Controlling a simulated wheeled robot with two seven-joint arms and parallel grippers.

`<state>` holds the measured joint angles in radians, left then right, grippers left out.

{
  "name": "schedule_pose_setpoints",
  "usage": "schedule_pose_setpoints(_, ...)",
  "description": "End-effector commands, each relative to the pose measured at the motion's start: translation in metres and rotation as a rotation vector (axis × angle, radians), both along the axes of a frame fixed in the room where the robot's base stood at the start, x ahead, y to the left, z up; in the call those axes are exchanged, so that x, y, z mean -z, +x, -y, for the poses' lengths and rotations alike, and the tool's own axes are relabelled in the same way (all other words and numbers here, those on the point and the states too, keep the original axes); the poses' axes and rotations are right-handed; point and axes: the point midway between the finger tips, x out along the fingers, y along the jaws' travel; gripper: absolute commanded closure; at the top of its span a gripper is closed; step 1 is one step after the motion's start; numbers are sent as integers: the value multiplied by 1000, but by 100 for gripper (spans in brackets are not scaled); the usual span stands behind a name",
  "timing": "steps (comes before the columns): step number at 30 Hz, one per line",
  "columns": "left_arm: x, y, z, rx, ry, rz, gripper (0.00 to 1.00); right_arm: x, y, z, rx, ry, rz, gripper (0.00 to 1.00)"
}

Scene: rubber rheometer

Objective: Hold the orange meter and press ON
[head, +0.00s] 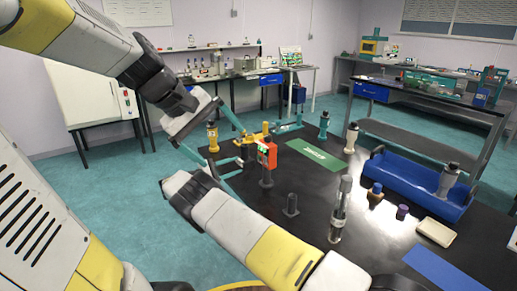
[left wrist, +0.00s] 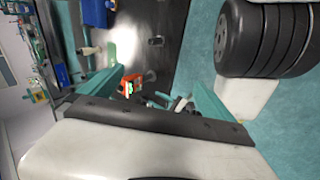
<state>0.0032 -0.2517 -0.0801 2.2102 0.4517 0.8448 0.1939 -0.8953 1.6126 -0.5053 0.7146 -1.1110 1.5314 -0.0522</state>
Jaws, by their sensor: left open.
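The orange meter (head: 266,153) stands upright on a dark stand at the left part of the black table. It has a green display and also shows in the left wrist view (left wrist: 131,87), between my left fingers but farther off. My left gripper (head: 226,148) is open and empty, its teal fingers wide apart, to the left of the meter and not touching it. The open fingers also fill the left wrist view (left wrist: 160,88). My right gripper (head: 241,182) is lower, left of the meter's stand, with its teal fingers apart and nothing seen between them.
A dark post (head: 291,205) and a tall clear-and-metal cylinder (head: 340,210) stand in front of the meter. A yellow-topped bottle (head: 212,137) and a yellow device (head: 257,135) are behind. A green mat (head: 316,154) lies flat. A blue tray (head: 415,188) stands right.

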Motion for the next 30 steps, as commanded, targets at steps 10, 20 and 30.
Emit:
schedule_pose_setpoints(10, 35, 126, 18, -344, -394, -251, 0, 0, 0, 0, 0, 0, 0, 64)
schedule_pose_setpoints(20, 104, 243, 16, -688, -769, -485, 0, 0, 0, 0, 0, 0, 0, 64)
schedule_pose_setpoints(30, 177, 313, 72, -922, -1115, -753, 0, 0, 0, 0, 0, 0, 0, 64)
